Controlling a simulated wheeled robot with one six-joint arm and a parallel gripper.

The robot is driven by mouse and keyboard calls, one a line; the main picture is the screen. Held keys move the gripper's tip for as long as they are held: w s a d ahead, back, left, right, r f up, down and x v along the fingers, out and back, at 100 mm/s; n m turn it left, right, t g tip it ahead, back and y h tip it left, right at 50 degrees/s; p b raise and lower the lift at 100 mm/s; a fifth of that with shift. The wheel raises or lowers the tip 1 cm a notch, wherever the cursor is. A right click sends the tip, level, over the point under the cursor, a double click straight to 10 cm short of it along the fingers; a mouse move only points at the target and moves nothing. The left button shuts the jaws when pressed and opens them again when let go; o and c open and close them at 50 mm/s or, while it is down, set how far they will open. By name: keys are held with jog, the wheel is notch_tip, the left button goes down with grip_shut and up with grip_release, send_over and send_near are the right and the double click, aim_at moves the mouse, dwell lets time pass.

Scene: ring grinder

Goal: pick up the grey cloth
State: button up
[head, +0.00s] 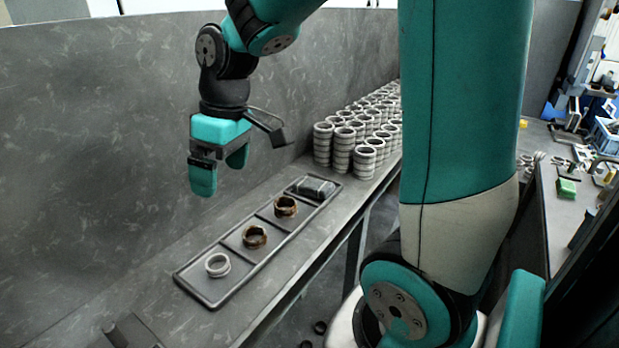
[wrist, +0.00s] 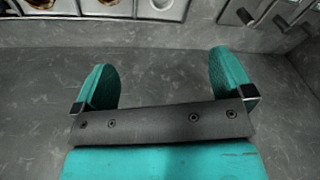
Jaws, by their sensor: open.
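A grey cloth (head: 315,188), seemingly folded into a small pad, lies in the far end compartment of a long dark tray (head: 199,292) in the head view. The cloth does not show in the wrist view, where only an edge strip of the tray (wrist: 118,17) is seen at the top. My gripper (head: 220,172) is open and empty. It hangs above the bench behind the tray, to the left of the cloth and apart from it. In the wrist view the two teal fingers of my gripper (wrist: 165,75) stand wide apart with nothing between them.
The tray's other compartments hold two brown rings (head: 285,206) (head: 255,237) and a pale ring (head: 217,265). Stacks of pale rings (head: 342,150) stand beyond the cloth. A grey wall (head: 90,130) rises behind the bench. Dark levers (wrist: 245,16) show at the wrist view's upper right.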

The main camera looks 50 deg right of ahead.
jog(key=w+d+m+h+p, duration=0.1)
jog(key=w+d, duration=0.1)
jog(key=d, duration=0.6)
jog(key=w+d+m+p, duration=0.1)
jog(key=w+d, duration=0.2)
jog(key=d, duration=0.5)
jog(key=m+g+p, duration=0.1)
jog(key=p, duration=0.2)
send_over(313, 183)
jog(key=shift+h, duration=0.4)
jog(key=f, duration=1.2)
jog(key=shift+w+a+f, duration=0.15)
jog(key=shift+a+f, duration=0.1)
jog(key=shift+a, duration=0.1)
jog(key=shift+d+f+p, duration=0.2)
jog(key=shift+f+p, duration=0.45)
jog(key=shift+f, duration=0.85)
jog(key=shift+d+f+p, duration=0.15)
jog(key=shift+f+p, duration=0.5)
jog(key=shift+f, duration=0.85)
jog(key=shift+c, duration=0.5)
jog(key=c, duration=0.9)
